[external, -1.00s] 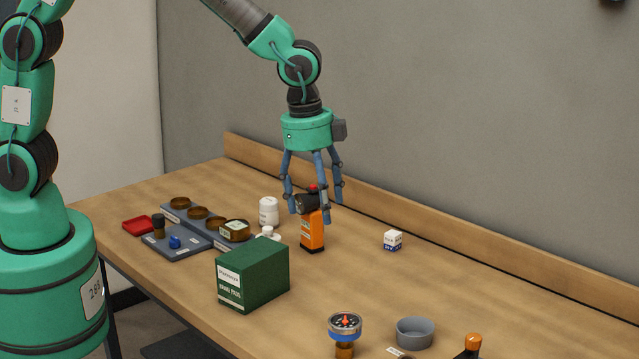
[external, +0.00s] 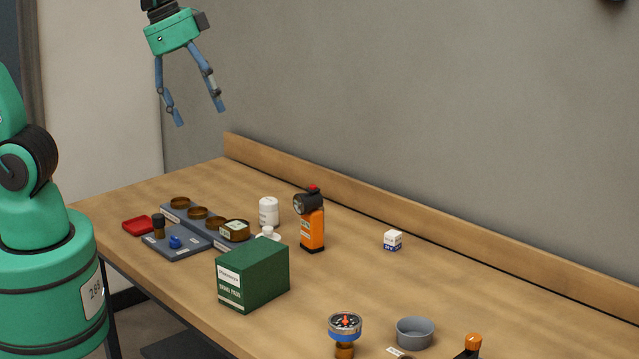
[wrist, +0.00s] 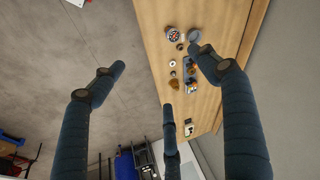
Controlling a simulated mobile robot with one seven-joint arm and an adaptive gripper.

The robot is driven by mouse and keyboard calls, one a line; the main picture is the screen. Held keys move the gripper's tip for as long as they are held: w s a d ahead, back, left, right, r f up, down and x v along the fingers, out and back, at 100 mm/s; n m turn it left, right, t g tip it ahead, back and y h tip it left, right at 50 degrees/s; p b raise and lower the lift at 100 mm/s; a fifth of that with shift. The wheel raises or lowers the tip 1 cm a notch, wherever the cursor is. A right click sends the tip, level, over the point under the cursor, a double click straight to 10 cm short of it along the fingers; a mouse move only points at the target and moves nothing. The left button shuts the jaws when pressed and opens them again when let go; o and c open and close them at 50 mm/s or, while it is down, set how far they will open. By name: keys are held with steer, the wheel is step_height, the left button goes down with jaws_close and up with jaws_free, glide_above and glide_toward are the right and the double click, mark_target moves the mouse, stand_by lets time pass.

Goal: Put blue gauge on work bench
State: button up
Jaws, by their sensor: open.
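The blue gauge (external: 345,327) has a round dial with a red needle and a blue band. It sits on top of a brown cylindrical piece (external: 344,351) at the front of the work bench (external: 480,287). In the wrist view, a round dial that looks like the gauge (wrist: 173,33) shows near the far end of the bench. My gripper (external: 196,115) is open and empty, high above the back left of the bench and far from the gauge. Its spread fingers also show in the wrist view (wrist: 160,80).
An orange device with a black head (external: 312,225) stands upright mid-bench. A green box (external: 252,277), a white bottle (external: 268,212), a grey tray (external: 190,247), a red dish (external: 137,226), a small white-blue box (external: 393,240) and a grey bowl (external: 415,333) stand around. The right rear is clear.

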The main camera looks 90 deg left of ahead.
steer(key=s+r+n+t, duration=0.1)
steer(key=s+r+n, duration=0.1)
steer(key=s, duration=0.9)
steer(key=shift+s+n, duration=0.35)
steer(key=shift+n, duration=0.05)
steer(key=shift+d+f, duration=0.1)
steer(key=shift+f, duration=0.05)
step_height(320, 180, down, 16)
steer(key=b, duration=1.6)
